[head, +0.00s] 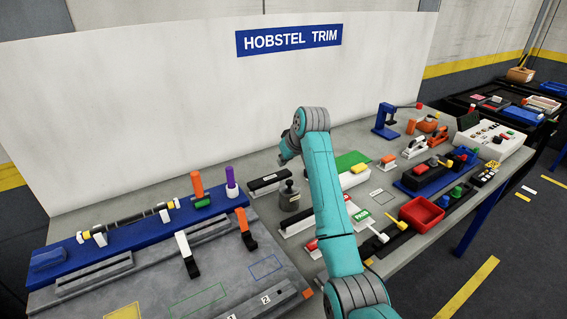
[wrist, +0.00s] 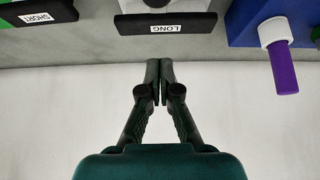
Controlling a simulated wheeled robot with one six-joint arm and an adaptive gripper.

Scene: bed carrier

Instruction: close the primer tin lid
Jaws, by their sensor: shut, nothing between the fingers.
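The likely primer tin (head: 289,200) is a small grey can on the bench, just left of my arm in the head view. Its top looks dark with a small upright piece, but it is too small to tell how the lid stands. My gripper (wrist: 160,75) is shut and empty in the wrist view, its two dark fingertips together. It is over the back of the bench by the white panel, apart from the tin. I cannot clearly make out the tin in the wrist view.
A black holder labelled LONG (wrist: 167,24) is just beyond my fingertips, with one labelled SHORT (wrist: 40,14) beside it. A purple handle (wrist: 283,70) stands on the blue fixture. A red bin (head: 421,213) and several tools fill the right side. The white back panel (head: 180,110) borders the bench.

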